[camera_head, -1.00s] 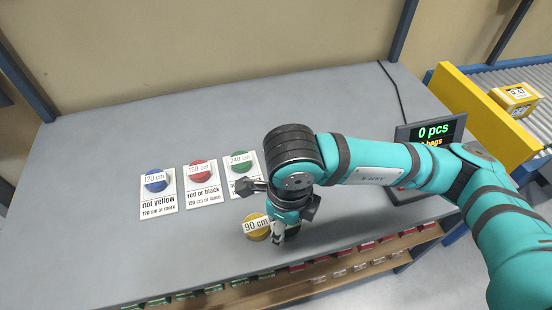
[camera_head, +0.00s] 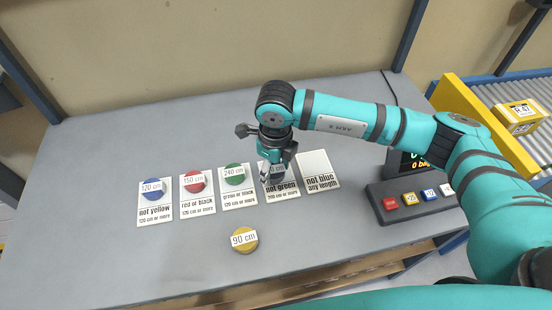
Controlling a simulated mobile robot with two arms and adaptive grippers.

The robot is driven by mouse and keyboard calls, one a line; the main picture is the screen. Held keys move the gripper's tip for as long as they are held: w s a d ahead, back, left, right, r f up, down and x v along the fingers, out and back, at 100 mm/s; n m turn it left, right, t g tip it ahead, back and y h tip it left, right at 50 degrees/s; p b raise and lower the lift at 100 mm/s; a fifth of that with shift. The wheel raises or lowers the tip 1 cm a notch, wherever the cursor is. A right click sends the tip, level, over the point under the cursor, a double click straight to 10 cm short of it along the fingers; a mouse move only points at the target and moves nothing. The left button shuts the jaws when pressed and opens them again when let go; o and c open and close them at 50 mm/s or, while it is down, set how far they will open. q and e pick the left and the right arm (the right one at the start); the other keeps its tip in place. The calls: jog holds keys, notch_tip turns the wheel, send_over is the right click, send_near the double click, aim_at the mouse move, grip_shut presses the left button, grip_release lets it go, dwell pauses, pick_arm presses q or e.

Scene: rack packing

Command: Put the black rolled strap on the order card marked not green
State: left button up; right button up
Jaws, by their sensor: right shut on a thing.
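My right gripper (camera_head: 275,180) points down over the order card marked "not green" (camera_head: 284,191), the fourth card from the left. It is shut on the black rolled strap (camera_head: 278,176), mostly hidden by the fingers, with part of a white length label showing. The strap is at or just above the upper part of this card; I cannot tell if it touches. My left gripper is not in view.
Blue (camera_head: 153,189), red (camera_head: 194,182) and green (camera_head: 235,174) rolled straps lie on the three cards to the left. The "not blue" card (camera_head: 318,172) is bare. A yellow strap (camera_head: 244,240) lies in front. A button panel (camera_head: 412,200) stands right.

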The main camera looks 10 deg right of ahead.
jog(key=w, duration=0.1)
jog(key=w+d, duration=0.1)
jog(key=w, duration=0.1)
jog(key=shift+w+d+f, duration=0.1)
jog(key=shift+w+d+f+p, duration=0.15)
jog(key=shift+w+d+p, duration=0.05)
jog(key=shift+w+p, duration=0.2)
notch_tip(320, 180, down, 3)
jog(key=shift+r+p, duration=0.1)
jog(key=shift+p, duration=0.4)
jog(key=shift+f, duration=0.3)
jog(key=shift+f, duration=0.1)
jog(key=o, duration=0.8)
jog(key=shift+f, duration=0.1)
jog(key=o, duration=0.5)
jog(key=shift+c, duration=0.2)
